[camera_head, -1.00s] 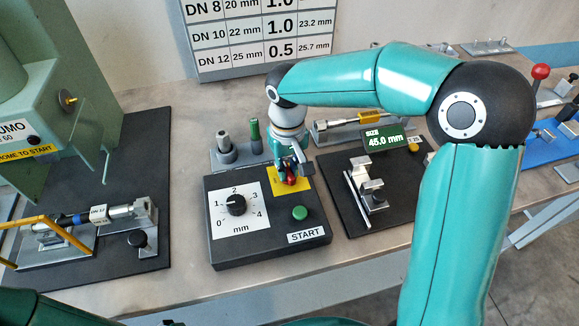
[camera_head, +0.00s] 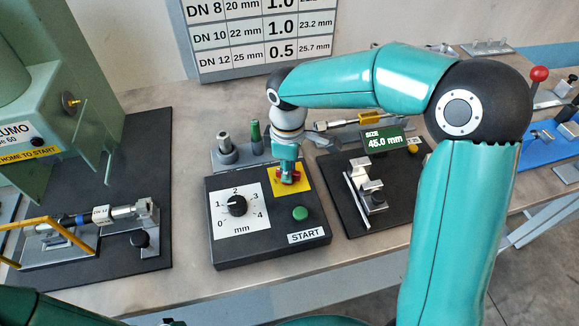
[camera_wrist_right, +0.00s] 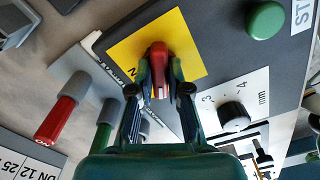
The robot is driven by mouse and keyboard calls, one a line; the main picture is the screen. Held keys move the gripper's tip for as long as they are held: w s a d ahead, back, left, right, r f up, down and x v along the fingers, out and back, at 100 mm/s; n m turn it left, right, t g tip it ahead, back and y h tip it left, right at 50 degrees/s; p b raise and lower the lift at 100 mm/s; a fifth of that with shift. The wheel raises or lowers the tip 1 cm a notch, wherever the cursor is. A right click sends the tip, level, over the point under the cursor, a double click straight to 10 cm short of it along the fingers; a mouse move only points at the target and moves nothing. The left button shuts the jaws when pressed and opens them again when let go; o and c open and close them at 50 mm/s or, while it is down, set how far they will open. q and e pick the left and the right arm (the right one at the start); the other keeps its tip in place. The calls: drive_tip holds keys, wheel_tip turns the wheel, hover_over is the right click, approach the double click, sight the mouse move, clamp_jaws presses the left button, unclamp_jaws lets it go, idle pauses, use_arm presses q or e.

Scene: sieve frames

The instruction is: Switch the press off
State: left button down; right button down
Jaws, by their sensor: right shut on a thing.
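The press control box (camera_head: 265,256) is dark grey and sits on the bench. It bears a black dial knob (camera_head: 236,205) on a white scale, a green START button (camera_head: 300,213) and a yellow plate (camera_head: 305,185) with a red switch handle. My right gripper (camera_head: 289,178) reaches down over the yellow plate. In the right wrist view the gripper (camera_wrist_right: 160,88) is shut on the red switch handle (camera_wrist_right: 158,60), one finger on each side. My left gripper is out of view; only part of a dark arm shows at the bottom left.
The green press (camera_head: 75,130) stands at the left with a fitting (camera_head: 100,216) before it. A stand with a green-handled tool (camera_head: 256,135) is behind the box. A gauge with a display (camera_head: 383,139) lies right of it.

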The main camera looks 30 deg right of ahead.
drive_tip(key=n+p, duration=0.1)
drive_tip(key=n, duration=0.4)
drive_tip(key=shift+n, duration=0.3)
idle(0.4)
drive_tip(key=c, duration=1.1)
unclamp_jaws()
drive_tip(key=shift+r, duration=0.15)
wheel_tip(320, 180, up, 12)
drive_tip(key=shift+f, duration=0.15)
drive_tip(key=shift+s, duration=0.1)
